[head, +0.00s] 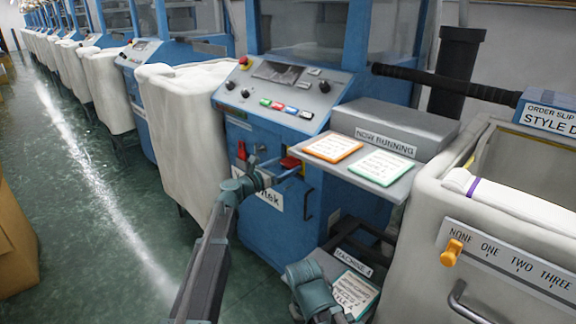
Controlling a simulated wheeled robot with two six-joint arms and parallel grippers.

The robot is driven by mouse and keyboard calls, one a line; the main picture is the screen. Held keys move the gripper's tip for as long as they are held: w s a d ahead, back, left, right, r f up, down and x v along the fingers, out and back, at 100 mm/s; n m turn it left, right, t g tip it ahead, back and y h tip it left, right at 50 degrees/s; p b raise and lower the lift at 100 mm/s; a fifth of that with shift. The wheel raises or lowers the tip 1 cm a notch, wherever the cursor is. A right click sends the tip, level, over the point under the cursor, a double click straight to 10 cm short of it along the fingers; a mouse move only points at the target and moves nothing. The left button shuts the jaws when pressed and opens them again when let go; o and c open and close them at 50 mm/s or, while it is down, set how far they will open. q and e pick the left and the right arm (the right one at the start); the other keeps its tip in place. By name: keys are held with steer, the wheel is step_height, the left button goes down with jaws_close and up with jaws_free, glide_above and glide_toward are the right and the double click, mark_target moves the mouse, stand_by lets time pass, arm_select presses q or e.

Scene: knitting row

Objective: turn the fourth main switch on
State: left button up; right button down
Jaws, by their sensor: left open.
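The nearest blue knitting machine (262,140) stands in the middle of the head view, with a "MACHINE 4" label (353,263) low on its right. A red switch handle (290,162) shows on its front, below the sloped control panel (283,88). My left gripper (284,169) is open at this handle, its fingers close around or beside it; I cannot tell whether they touch. Another small red part (241,150) sits left of the gripper. My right gripper (338,316) is low in the picture near the machine's base; its fingers are too unclear to judge.
A shelf holds an orange-edged card (332,148) and a green-edged card (382,167), beside a "NOW RUNNING" box (400,122). A white bin (178,130) stands left of the machine. A large bin (420,240) with a numbered slider plate is at right. The green floor aisle (90,190) is clear.

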arm_select(q)
steer(key=shift+x, duration=0.8)
steer(key=c, duration=1.2)
